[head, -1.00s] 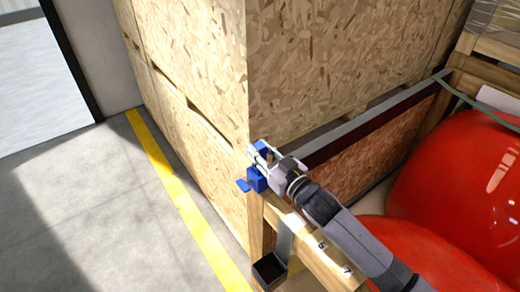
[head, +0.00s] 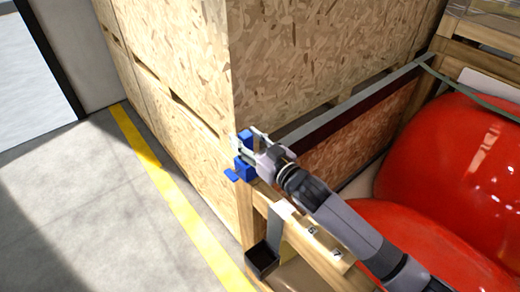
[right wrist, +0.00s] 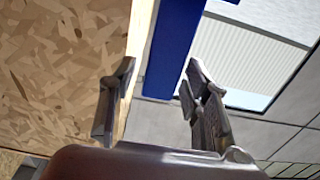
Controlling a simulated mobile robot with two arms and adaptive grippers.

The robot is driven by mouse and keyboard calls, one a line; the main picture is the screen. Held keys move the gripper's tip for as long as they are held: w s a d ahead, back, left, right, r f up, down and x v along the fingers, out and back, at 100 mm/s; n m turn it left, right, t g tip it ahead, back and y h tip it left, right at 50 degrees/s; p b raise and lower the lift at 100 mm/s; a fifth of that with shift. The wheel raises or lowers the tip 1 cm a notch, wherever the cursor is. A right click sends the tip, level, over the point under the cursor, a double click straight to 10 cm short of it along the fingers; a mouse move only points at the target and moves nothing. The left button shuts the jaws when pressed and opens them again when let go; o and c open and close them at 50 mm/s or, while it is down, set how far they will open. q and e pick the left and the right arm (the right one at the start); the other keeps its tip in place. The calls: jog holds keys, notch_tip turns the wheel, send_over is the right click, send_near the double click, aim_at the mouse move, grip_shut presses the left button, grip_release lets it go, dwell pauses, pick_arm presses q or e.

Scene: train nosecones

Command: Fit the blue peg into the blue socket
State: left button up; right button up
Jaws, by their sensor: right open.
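My right gripper (head: 248,140) is open at the wooden corner post, with its fingers around an upright blue piece (head: 245,137), which looks like the peg. Below it is a blue block (head: 244,171) with a flat tab to the left, at the top of the post; it looks like the socket. The peg appears to stand upright in or on this block, but the fingers hide part of the join. In the right wrist view, a long blue bar (right wrist: 174,45) lies between the spread fingers (right wrist: 157,92), with gaps beside it. My left gripper is not in view.
A tall chipboard crate (head: 285,70) rises just behind the gripper. Large red nosecones (head: 460,160) lie to the right. A small black bin (head: 262,260) hangs below the post. Open grey floor with a yellow line (head: 165,185) is to the left.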

jog(key=b+v, duration=0.2)
jog(key=v, duration=0.9)
jog(key=shift+s+d, duration=0.15)
jog(key=shift+s, duration=0.1)
